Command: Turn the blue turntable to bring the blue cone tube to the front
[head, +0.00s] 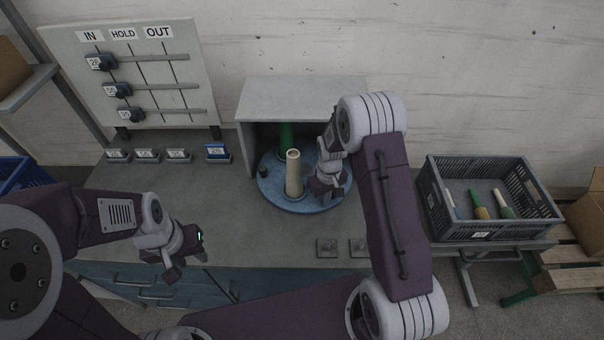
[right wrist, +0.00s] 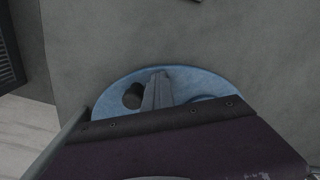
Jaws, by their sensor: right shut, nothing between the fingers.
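The blue turntable (head: 272,198) sits on the bench, its rear part under a grey box-like cover. A cream cone tube (head: 293,175) stands upright near its middle-front, and a green cone tube (head: 286,138) stands behind it inside the cover. No blue cone tube can be made out; the cover and my right arm hide part of the turntable. My right gripper (head: 326,192) is shut and empty over the turntable's right side. In the right wrist view its closed fingers (right wrist: 158,88) are beside a dark round knob (right wrist: 132,96). My left gripper (head: 186,266) is open and empty near the bench's front edge.
The grey cover (head: 300,98) closes over the turntable's back. A dark crate (head: 490,215) with several cones stands at the right. Small label holders (head: 148,156) line the bench at the left, below an IN/HOLD/OUT board (head: 150,70).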

